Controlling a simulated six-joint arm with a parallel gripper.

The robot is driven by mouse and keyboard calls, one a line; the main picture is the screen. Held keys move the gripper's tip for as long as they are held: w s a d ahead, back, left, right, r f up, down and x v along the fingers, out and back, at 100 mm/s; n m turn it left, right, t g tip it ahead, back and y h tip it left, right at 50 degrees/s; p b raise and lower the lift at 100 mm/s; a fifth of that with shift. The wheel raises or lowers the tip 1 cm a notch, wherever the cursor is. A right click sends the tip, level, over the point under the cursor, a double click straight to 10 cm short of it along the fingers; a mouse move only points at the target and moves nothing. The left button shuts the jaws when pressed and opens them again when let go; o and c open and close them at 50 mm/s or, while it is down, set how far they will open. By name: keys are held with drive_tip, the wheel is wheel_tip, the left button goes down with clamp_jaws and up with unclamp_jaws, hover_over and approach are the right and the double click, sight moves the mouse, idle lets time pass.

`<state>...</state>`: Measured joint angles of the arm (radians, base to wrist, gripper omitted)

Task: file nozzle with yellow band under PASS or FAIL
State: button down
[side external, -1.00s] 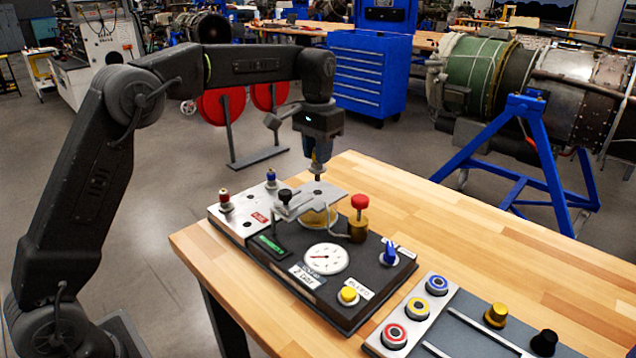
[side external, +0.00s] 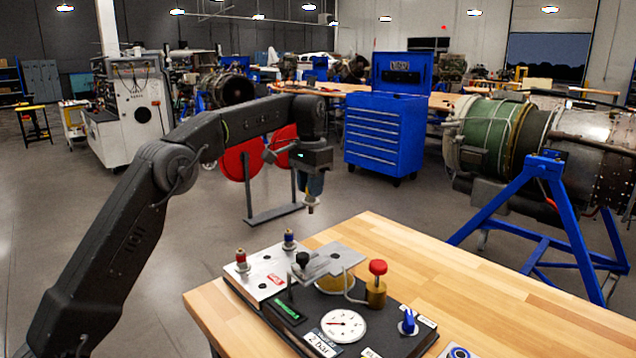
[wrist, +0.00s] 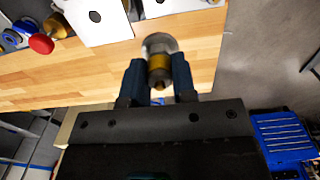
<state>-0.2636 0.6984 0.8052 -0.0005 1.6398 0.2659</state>
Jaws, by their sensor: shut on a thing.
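My gripper (side external: 312,190) is shut on the nozzle with the yellow band (wrist: 159,62), holding it in the air with its wide grey end away from the wrist. In the side view the nozzle (side external: 311,206) hangs behind and above the test rig, apart from it. A silver plate (side external: 254,281) at the rig's left bears a red label (side external: 276,280), a dark hole and two standing nozzles, one red-banded (side external: 241,259) and one blue-banded (side external: 289,239). The label wording is too small to read surely. A green display (side external: 288,311) sits beside the plate, its text unreadable.
The rig carries a raised grey plate (side external: 338,259), a black knob (side external: 302,259), a brass valve with red knob (side external: 377,283), a dial gauge (side external: 345,325) and a blue switch (side external: 408,322).

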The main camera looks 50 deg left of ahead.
wheel_tip(320, 180, down, 12)
drive_tip(key=shift+f, duration=0.25)
idle(0.5)
drive_tip(key=shift+f, duration=0.55)
idle(1.1)
drive_tip(key=shift+f, duration=0.35)
drive_tip(key=shift+f, duration=0.3)
drive_tip(key=shift+f, duration=0.2)
idle(0.4)
drive_tip(key=shift+f, duration=0.4)
drive_tip(key=shift+f, duration=0.15)
